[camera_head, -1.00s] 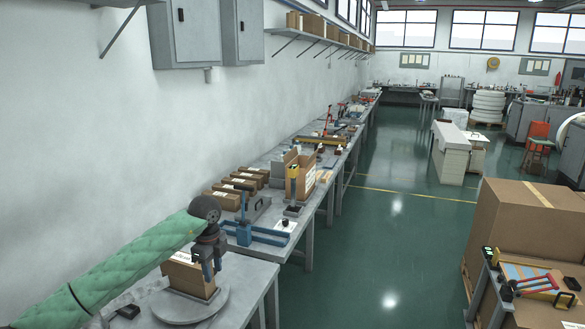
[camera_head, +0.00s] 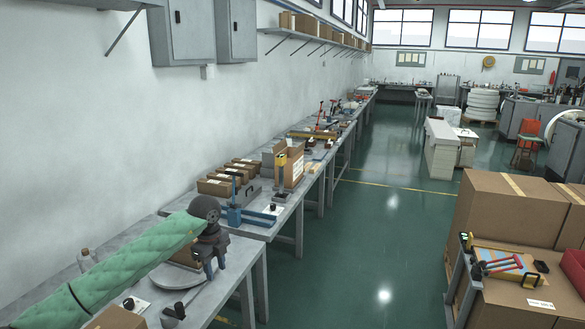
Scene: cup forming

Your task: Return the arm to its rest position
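My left arm comes in from the left in a green quilted sleeve. Its dark gripper (camera_head: 215,268) is over the near workbench (camera_head: 238,252), with its two fingers pointing down and a gap between them. It looks open and empty. A small brown cardboard box (camera_head: 186,259) stands on a round grey turntable (camera_head: 172,278) just left of and behind the gripper, partly hidden by the arm. I cannot tell whether gripper and box touch. My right arm and gripper are not in view.
Further along the wall bench are a blue clamp (camera_head: 238,214), an open carton (camera_head: 291,165) and several small brown boxes. Another carton (camera_head: 118,317) is at the bottom edge. Large cartons (camera_head: 508,213) and a tool table (camera_head: 510,268) stand at right. The green floor between is clear.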

